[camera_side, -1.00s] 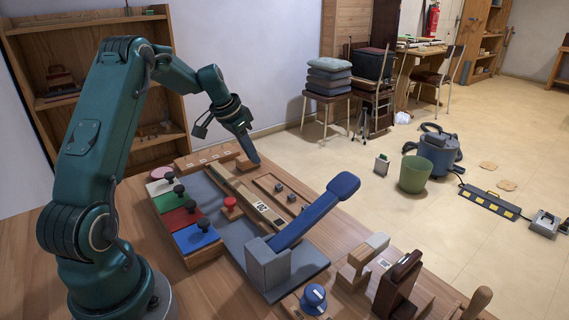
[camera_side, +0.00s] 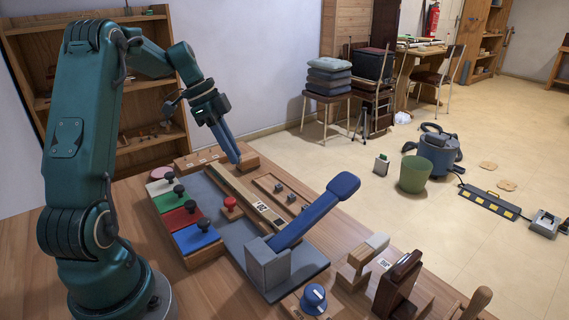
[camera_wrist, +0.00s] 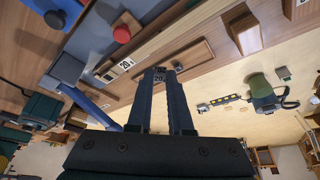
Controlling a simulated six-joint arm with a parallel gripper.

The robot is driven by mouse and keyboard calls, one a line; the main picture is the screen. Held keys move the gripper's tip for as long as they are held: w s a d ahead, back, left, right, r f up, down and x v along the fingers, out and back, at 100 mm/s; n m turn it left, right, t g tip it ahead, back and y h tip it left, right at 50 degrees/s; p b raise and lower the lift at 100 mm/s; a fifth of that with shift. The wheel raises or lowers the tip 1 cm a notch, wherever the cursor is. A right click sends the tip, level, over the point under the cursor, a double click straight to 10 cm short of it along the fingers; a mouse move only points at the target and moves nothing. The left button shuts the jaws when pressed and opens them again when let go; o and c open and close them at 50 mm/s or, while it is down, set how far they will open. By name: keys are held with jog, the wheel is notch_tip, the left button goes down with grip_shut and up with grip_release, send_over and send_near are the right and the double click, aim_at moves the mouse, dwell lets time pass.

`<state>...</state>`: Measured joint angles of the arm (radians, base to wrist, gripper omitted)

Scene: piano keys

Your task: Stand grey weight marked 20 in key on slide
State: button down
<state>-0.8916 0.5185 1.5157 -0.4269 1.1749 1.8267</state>
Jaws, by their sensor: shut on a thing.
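My gripper (camera_side: 237,160) points down over the far end of the workbench. In the wrist view its fingers (camera_wrist: 161,76) are shut on the small grey weight (camera_wrist: 159,78), with a 20 marking visible between the fingertips. The weight is hard to make out in the side view. The slide is a long pale wooden strip (camera_side: 238,187) with a 20 label (camera_side: 263,207) toward its near end. That label also shows in the wrist view (camera_wrist: 125,64), left of my fingers. The key's opening is too small to tell.
A red knob (camera_side: 230,202) stands beside the strip. A large blue lever (camera_side: 318,215) rises at the near end. Coloured blocks with dark knobs (camera_side: 185,213) line the left. A wooden tray (camera_side: 280,194) with small grey pieces lies right, and a wooden block (camera_side: 249,161) stands beside my fingertips.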

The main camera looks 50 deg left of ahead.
jog(key=d+m+g, duration=0.1)
jog(key=d+m, duration=0.2)
jog(key=d, duration=0.2)
jog(key=d+m+g, duration=0.1)
jog(key=d+m, duration=0.2)
jog(key=d, duration=0.2)
jog(key=d+m+g+h, duration=0.1)
jog(key=d+m, duration=0.2)
jog(key=d, duration=0.2)
jog(key=shift+w+d+r, duration=0.1)
jog(key=shift+w, duration=0.3)
send_over(280, 225)
jog(key=a, duration=0.1)
jog(key=shift+a+f, duration=0.2)
jog(key=shift+f, duration=2.25)
jog(key=shift+f, duration=1)
jog(key=c, duration=0.8)
grip_release()
jog(key=shift+o, duration=0.2)
jog(key=o, duration=0.4)
